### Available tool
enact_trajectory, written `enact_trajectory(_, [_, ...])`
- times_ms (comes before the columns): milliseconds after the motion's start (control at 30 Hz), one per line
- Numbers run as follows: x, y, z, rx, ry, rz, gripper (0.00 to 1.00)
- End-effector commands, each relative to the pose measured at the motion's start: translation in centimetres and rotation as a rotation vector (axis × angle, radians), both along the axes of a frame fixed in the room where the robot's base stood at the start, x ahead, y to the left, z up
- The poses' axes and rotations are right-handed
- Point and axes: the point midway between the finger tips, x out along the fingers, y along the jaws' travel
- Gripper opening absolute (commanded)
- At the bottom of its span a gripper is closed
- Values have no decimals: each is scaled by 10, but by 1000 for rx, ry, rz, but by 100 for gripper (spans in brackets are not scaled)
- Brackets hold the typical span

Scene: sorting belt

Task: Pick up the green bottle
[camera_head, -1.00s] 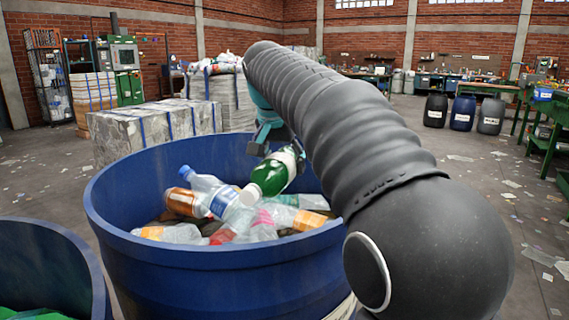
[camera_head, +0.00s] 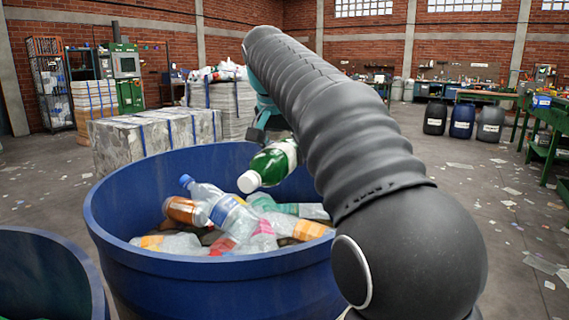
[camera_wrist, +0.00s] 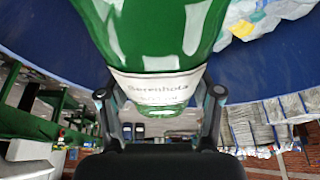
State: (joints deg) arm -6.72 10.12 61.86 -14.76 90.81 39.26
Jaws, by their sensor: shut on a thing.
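The green bottle (camera_head: 268,166) has a white cap and a pale label. It hangs tilted, cap to the lower left, above the pile inside the blue barrel (camera_head: 100,215). My gripper (camera_head: 265,128) is shut on it; my arm hides part of the gripper and of the bottle's far end in the head view. In the wrist view the green bottle (camera_wrist: 155,30) fills the upper middle, and my gripper's two fingers (camera_wrist: 160,97) stand on either side of its labelled part.
Clear bottles (camera_head: 205,195) and other plastic lie in the barrel under the green bottle. A second blue barrel (camera_head: 60,255) stands at the lower left. Strapped bales (camera_head: 150,135) stand behind, and several drums (camera_head: 462,118) stand at the far right.

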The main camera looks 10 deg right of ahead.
Motion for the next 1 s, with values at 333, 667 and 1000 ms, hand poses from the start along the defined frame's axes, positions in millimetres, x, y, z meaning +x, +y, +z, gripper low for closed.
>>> enact_trajectory(333, [0,0,4,0,0,0,43])
enact_trajectory(667, [1,0,22,0,-2,-1,43])
enact_trajectory(1000, [0,0,39,1,-1,0,43])
